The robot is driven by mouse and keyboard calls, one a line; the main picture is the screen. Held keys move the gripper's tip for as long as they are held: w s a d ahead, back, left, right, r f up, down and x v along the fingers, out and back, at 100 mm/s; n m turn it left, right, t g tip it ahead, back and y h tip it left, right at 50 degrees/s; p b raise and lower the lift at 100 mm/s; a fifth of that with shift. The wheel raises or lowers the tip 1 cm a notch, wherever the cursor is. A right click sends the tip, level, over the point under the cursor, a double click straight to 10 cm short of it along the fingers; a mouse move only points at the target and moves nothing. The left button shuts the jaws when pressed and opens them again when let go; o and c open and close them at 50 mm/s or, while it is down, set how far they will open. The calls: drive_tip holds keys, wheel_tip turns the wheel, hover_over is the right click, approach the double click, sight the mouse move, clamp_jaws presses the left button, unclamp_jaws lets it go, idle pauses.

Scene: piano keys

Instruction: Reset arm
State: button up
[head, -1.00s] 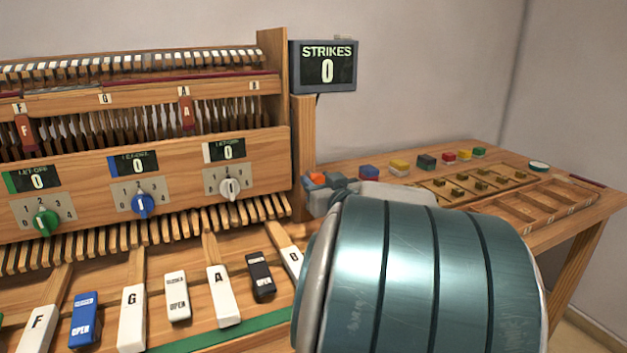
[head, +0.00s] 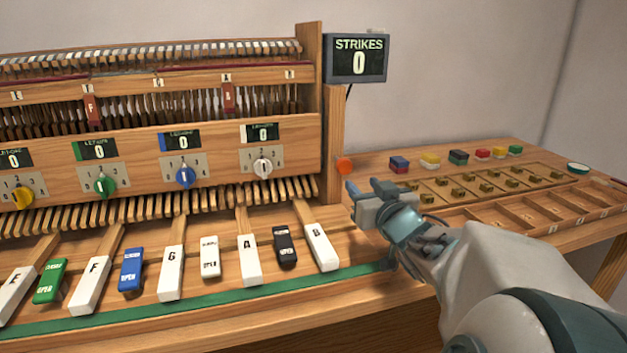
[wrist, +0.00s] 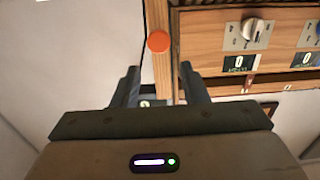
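My gripper (head: 368,188) is in front of the right post of the piano mechanism, above the table and right of the B key (head: 321,248). In the wrist view its two fingers (wrist: 160,86) stand apart with nothing seen between them, so it is open and empty. An orange round button (head: 345,166) is on the wooden post near the fingers; in the wrist view the orange button (wrist: 159,42) lies beyond the fingertips. The strikes display (head: 357,60) reads 0. My arm reaches in from the lower right.
White keys such as the A key (head: 249,261) lie left of my arm, with coloured open blocks between them. The white dial (head: 263,168) and other dials sit on the front panel. Coloured blocks (head: 430,160) and a compartment tray (head: 560,211) are on the right of the table.

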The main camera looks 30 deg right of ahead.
drive_tip(key=shift+s+a, duration=0.1)
drive_tip(key=shift+s, duration=0.3)
drive_tip(key=w+a+r+m+g+p, duration=0.1)
drive_tip(key=w+a+r+g+p, duration=0.25)
drive_tip(key=p, duration=0.45)
drive_tip(key=s+a+n+g+y+p, duration=0.1)
drive_tip(key=s+a+g+p, duration=0.2)
drive_tip(key=a, duration=0.5)
drive_tip(key=s+a+r+n+g+y+p, duration=0.1)
drive_tip(key=s+a+g+y+p, duration=0.1)
drive_tip(key=s+a+g+p, duration=0.2)
drive_tip(key=s+a+r+n+g+y+p, duration=0.1)
drive_tip(key=s+a+g+p, duration=0.3)
drive_tip(key=a+p, duration=0.4)
drive_tip(key=s+a+n+y, duration=0.1)
drive_tip(key=a, duration=0.4)
drive_tip(key=shift+s, duration=0.3)
